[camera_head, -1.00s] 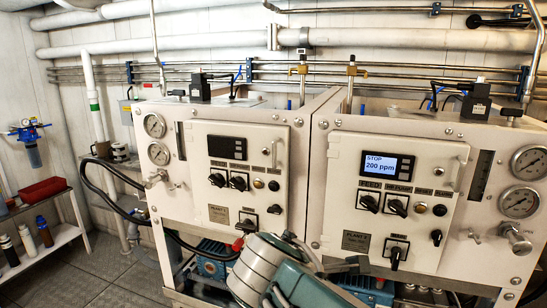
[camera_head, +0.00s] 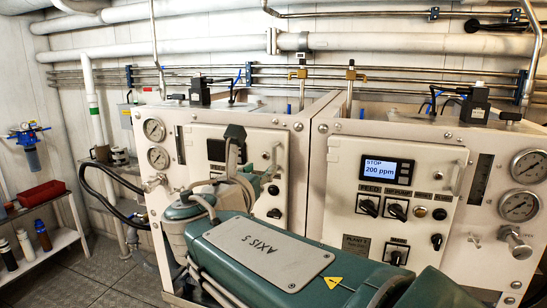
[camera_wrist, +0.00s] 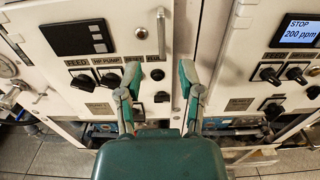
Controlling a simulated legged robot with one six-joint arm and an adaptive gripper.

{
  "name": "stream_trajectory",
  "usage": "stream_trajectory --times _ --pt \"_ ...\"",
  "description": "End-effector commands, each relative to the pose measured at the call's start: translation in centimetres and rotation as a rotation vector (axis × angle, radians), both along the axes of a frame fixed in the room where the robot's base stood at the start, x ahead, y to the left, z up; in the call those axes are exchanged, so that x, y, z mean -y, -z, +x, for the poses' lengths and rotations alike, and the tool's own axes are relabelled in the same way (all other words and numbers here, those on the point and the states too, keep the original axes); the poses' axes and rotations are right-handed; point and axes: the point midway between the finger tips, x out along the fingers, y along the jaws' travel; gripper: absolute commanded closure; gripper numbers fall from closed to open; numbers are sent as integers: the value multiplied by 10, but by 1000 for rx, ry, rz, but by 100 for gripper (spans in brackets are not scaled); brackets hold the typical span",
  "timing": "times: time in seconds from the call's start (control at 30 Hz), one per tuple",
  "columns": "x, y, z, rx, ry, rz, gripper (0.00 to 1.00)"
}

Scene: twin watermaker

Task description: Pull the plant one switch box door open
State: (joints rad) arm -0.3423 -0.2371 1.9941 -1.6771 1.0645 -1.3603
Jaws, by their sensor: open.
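The plant one switch box door (camera_head: 260,138) is the white panel on the left cabinet and looks shut. My arm hides much of its lower part. Its vertical metal handle (camera_head: 275,158) is at the door's right side. In the wrist view, the door (camera_wrist: 110,62) fills the upper left, with the handle (camera_wrist: 161,34) at top centre, above the gap between my fingers. My gripper (camera_wrist: 158,78) is open and empty, with its fingers either side of that gap. In the head view, my gripper (camera_head: 250,156) is in front of the left door. I cannot tell its distance from the door.
The plant two door (camera_head: 430,165), with a lit screen reading "STOP 200 ppm" (camera_head: 386,170), is to the right. Knobs line the left door (camera_wrist: 93,80). A gauge and valve (camera_head: 158,158) are left of it. A shelf with a red tray (camera_head: 42,193) stands far left.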

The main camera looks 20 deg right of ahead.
Motion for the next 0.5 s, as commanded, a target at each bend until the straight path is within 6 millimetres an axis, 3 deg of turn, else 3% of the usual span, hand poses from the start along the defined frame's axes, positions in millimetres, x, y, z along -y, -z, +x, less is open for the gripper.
stream_trajectory --times 0.3,0.5 --pt "40 1 44 -1 4 2 51" --pt "53 0 60 2 2 4 51"
